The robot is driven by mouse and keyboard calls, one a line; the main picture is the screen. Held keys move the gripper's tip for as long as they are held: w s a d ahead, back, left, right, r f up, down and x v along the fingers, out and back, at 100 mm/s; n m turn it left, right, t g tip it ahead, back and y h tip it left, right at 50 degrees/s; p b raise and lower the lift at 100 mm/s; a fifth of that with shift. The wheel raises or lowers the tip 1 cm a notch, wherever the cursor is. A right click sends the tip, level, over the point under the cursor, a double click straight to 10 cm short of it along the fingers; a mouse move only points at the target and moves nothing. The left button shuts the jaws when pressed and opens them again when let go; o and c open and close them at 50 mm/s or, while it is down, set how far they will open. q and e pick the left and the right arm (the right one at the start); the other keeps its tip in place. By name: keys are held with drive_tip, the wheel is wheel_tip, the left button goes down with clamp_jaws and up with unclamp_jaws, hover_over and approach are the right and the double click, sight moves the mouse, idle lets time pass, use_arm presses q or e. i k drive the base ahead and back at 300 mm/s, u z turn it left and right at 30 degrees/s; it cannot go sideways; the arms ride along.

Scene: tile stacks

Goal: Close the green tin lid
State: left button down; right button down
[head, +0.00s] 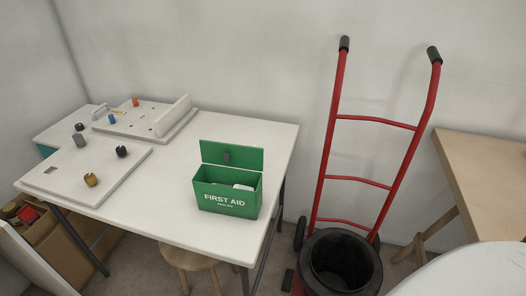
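A green first aid tin (227,198) stands on the right part of the white table (185,225), its white lettering facing me. Its green lid (245,158) is open and stands up along the back edge, with a small dark latch on it. Some white contents show inside the tin. Neither of my grippers is in the head view.
White boards with knobs (92,180) lie on the table's left part. A red hand truck (335,120) leans by the wall, with a black bin (372,285) in front. A wooden stool (185,258) stands under the table. The tabletop around the tin is clear.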

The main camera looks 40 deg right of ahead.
sight(251, 157)
drive_tip(key=u, duration=2.75)
drive_tip(key=k, duration=0.7)
drive_tip(key=z, duration=2.75)
